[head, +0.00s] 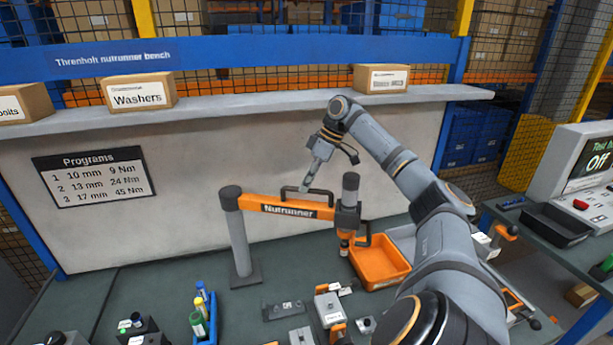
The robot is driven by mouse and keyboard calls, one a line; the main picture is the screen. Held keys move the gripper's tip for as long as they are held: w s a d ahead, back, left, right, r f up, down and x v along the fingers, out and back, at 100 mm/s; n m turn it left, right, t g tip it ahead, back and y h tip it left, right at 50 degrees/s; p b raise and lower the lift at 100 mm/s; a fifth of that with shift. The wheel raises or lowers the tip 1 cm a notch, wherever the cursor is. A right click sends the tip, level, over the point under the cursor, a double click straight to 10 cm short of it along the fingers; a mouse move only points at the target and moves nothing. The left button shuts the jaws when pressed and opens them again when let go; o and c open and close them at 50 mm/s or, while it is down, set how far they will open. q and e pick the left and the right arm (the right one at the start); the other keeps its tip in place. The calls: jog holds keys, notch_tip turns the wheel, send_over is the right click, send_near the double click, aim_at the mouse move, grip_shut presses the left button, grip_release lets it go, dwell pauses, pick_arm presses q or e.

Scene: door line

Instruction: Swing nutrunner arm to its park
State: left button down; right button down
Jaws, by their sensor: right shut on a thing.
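The orange nutrunner arm (285,208), marked "Nutrunner", reaches level to the right from a grey post (240,240) on the bench. A dark upright tool body (350,190) hangs at its right end, with an orange part below. A black bar handle (288,191) stands on top of the arm. My right gripper (309,182) comes down from above and is shut on this handle. Its fingertips are small here and partly hard to make out. No marked park shows clearly in this view. My left gripper is not in view.
An orange bin (380,262) sits right of and behind the tool's lower end. Small fixtures and a blue tray of bottles (203,318) lie at the front. A shelf with a Washers box (139,92) runs behind. A screen reading "Off" (585,165) stands right.

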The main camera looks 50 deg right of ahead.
jog(key=c, duration=1.3)
grip_release()
jog(key=shift+c, duration=0.2)
jog(key=shift+s+r, duration=0.1)
jog(key=shift+r, duration=0.25)
jog(key=s+d+r, duration=0.3)
jog(key=s+d, duration=0.6)
jog(key=d, duration=0.1)
jog(key=shift+d+r, duration=0.35)
jog(key=shift+r, duration=0.05)
